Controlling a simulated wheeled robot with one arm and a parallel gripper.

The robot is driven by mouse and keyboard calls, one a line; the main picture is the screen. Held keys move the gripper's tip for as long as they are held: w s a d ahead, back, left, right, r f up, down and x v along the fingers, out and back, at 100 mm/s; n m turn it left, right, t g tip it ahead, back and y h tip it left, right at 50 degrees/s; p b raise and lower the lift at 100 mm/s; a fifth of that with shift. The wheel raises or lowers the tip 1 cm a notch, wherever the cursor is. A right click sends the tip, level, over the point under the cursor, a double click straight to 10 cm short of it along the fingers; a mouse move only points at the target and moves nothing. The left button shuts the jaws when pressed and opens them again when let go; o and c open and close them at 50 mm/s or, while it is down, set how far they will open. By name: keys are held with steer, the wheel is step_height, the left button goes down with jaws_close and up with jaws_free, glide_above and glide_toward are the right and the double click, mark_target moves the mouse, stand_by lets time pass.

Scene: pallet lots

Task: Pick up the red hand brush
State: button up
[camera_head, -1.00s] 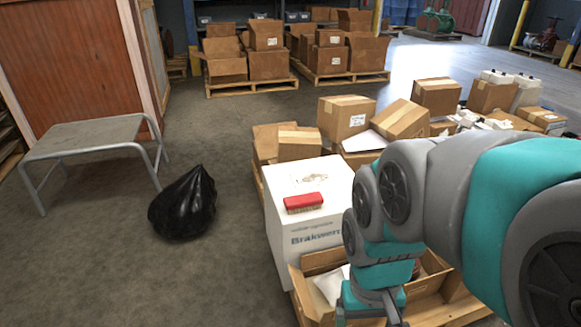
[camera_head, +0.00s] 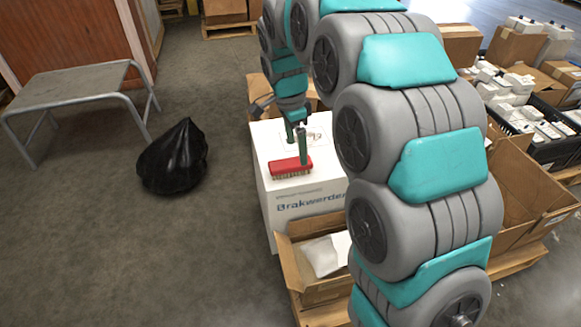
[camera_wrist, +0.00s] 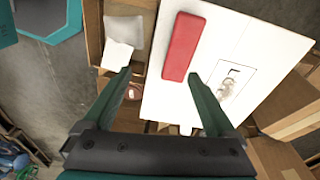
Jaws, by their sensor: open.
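The red hand brush (camera_head: 291,167) lies on top of a white box (camera_head: 312,206) with blue lettering, its bristles showing along the near side. In the wrist view the red brush (camera_wrist: 184,47) lies lengthwise on the white box top (camera_wrist: 233,55), ahead of the fingertips. My gripper (camera_head: 296,141) is above the box top, just behind the brush in the head view. In the wrist view my gripper (camera_wrist: 159,77) is open with nothing between its fingers. The brush is ahead of the gap, nearer the right finger. I cannot tell the exact height between fingertips and brush.
An open cardboard box (camera_head: 318,287) with white packing stands in front of the white box. More cartons and a black crate (camera_head: 557,150) are at the right. A black bag (camera_head: 173,158) and a grey metal table (camera_head: 68,86) stand at the left. The floor between is clear.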

mark_target(290, 162)
steer(key=w+a, duration=0.1)
steer(key=w+f+m, duration=0.1)
steer(key=shift+w+a+f, duration=0.15)
steer(key=shift+w+a, duration=0.2)
steer(key=shift+w+d+f+p, duration=0.1)
steer(key=shift+f+p, duration=0.15)
steer(key=shift+f, duration=1.7)
steer(key=shift+d+f+p, duration=0.1)
steer(key=shift+f+p, duration=0.1)
steer(key=shift+f, duration=1.75)
steer(key=shift+m, duration=0.3)
jaws_close()
